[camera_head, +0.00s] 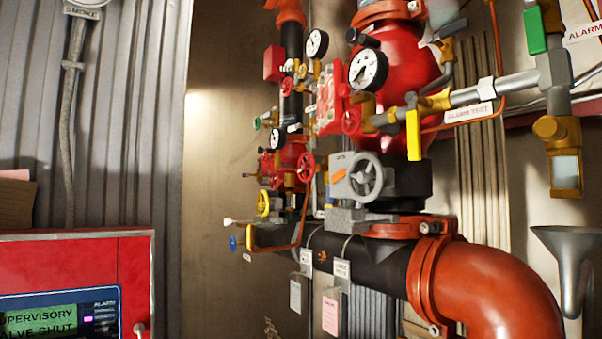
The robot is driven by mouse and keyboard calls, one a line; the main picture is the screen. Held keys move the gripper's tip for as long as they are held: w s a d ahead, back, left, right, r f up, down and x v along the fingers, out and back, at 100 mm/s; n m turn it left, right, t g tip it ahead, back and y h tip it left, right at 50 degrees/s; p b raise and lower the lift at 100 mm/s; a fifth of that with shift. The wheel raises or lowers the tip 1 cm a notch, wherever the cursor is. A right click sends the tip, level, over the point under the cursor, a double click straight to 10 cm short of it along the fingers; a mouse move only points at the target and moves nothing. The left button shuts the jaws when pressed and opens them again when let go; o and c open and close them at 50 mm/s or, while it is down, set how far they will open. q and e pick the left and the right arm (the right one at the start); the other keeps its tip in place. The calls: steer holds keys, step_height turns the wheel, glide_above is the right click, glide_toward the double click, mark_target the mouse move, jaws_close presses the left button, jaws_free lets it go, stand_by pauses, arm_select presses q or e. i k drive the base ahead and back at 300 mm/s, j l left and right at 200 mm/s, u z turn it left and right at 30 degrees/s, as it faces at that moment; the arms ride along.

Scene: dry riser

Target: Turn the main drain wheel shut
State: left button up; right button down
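Several handwheels sit on the riser pipework in the head view. A large grey wheel (366,177) faces me at the centre, on a grey valve body with an orange mark. A red wheel (306,167) and a yellow wheel (263,203) are farther left. A smaller red wheel (351,121) is above the grey one. No readable label shows me which is the main drain wheel, nor whether any wheel is open or shut. Neither of my grippers is in view.
A red panel (80,255) at lower left has a screen reading "SUPERVISORY" and "VALVE SHUT", partly cut off. An orange elbow pipe (500,290) fills the lower right. A grey funnel (570,260) hangs at right. Pressure gauges (368,70) and a yellow lever (414,135) stick out above.

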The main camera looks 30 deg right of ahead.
mark_target(305, 167)
steer(key=i+j, duration=0.1)
steer(key=j, duration=0.2)
steer(key=j+z, duration=0.15)
steer(key=z, duration=0.35)
steer(key=j+z, duration=0.15)
steer(key=z, duration=0.3)
